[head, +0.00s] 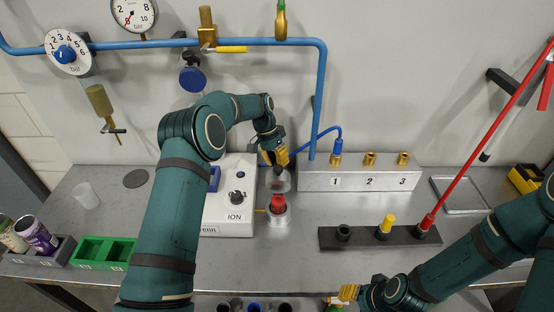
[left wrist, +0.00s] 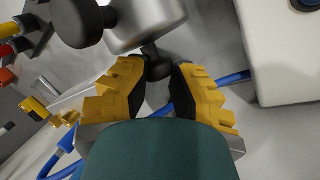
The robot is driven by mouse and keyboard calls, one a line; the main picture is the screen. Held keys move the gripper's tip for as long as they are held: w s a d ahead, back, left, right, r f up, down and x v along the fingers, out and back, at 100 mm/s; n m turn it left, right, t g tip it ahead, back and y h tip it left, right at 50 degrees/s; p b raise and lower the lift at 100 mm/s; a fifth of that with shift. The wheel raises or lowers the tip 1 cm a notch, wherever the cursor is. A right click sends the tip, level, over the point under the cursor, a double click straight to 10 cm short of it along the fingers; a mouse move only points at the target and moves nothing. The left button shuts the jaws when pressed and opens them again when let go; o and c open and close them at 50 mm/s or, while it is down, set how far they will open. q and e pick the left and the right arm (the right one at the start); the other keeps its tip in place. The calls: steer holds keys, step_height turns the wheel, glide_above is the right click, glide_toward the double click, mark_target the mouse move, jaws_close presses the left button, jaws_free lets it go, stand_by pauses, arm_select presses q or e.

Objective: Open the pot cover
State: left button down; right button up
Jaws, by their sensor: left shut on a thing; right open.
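The small metal pot (head: 278,219) stands on the bench beside the white ION machine, with red showing inside its open top. Its grey cover (head: 279,182) is up above and behind the opening; I cannot tell if it still touches the pot. My left gripper (head: 273,157) is at the top of the cover. In the left wrist view its yellow fingers (left wrist: 158,80) are shut on a black knob (left wrist: 158,67) on a stem from a silver metal body (left wrist: 150,22). My right gripper (head: 347,293) is open and empty near the bench's front edge.
The white ION machine (head: 235,205) stands left of the pot. A metal block numbered 1 to 3 (head: 360,179) is behind right. A dark rack (head: 362,237) holds yellow and red-tipped parts.

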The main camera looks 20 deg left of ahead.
arm_select(q)
steer(key=shift+s+d+f+g, duration=0.15)
steer(key=shift+s+f+g, duration=0.15)
steer(key=shift+f, duration=0.2)
steer(key=c, duration=0.7)
jaws_free()
steer(key=shift+d+r, duration=0.1)
steer(key=shift+w+d+r, duration=0.1)
steer(key=shift+w+r, duration=0.15)
steer(key=a+v, duration=0.1)
steer(key=v, duration=1.1)
steer(key=shift+s, duration=0.2)
steer(key=shift+o, duration=0.2)
steer(key=shift+a, duration=0.1)
